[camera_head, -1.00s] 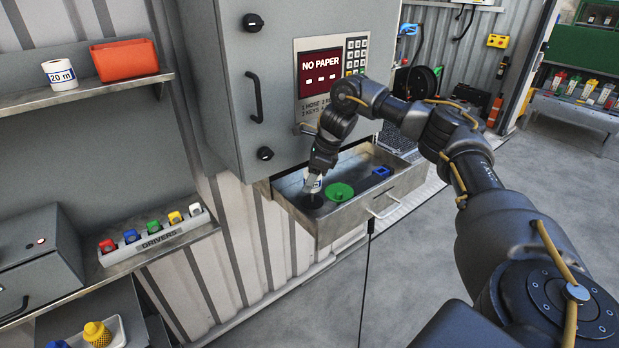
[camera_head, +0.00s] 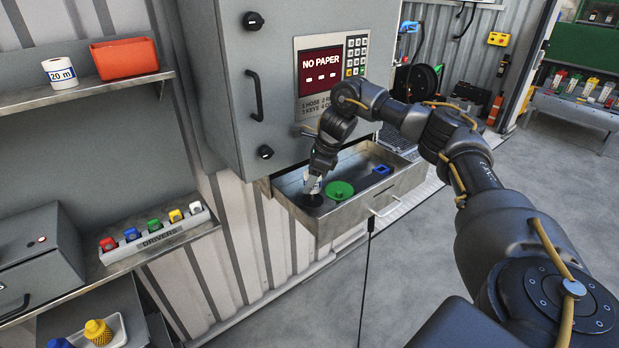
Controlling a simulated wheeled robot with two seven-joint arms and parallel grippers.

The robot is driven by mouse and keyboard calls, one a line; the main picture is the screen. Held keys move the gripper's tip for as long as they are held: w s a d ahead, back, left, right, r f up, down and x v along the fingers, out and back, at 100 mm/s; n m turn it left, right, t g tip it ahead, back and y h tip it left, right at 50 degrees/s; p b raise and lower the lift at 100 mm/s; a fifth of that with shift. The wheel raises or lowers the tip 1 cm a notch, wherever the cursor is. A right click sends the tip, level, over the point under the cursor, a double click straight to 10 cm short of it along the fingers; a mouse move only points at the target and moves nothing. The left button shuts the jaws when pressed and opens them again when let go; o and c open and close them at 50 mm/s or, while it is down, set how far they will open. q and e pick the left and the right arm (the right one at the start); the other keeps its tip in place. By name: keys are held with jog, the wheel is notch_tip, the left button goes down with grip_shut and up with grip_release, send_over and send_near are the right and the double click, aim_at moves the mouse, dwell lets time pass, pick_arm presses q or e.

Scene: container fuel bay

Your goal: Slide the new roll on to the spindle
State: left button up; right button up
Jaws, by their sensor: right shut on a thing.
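My right gripper (camera_head: 313,184) reaches down into the open drawer (camera_head: 370,207) under the grey cabinet. It is shut on a small white roll (camera_head: 314,188) with a blue mark, held low at the drawer's left end. A dark round base (camera_head: 311,201) lies right below the roll; any spindle post is hidden by the roll and gripper, so I cannot tell whether the roll is around it. A green round part (camera_head: 340,190) and a blue square part (camera_head: 381,171) lie in the drawer to the right. My left gripper is not in view.
The cabinet screen (camera_head: 321,72) reads NO PAPER. A white roll marked 20 m (camera_head: 60,74) and an orange bin (camera_head: 125,58) stand on the left shelf. A black cable (camera_head: 367,270) hangs below the drawer.

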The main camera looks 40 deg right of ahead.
jog(key=shift+f, duration=0.25)
jog(key=shift+f, duration=0.55)
dwell(0.4)
jog(key=shift+f+b, duration=0.5)
jog(key=shift+f, duration=0.15)
jog(key=shift+f, duration=0.45)
jog(key=o, duration=1.1)
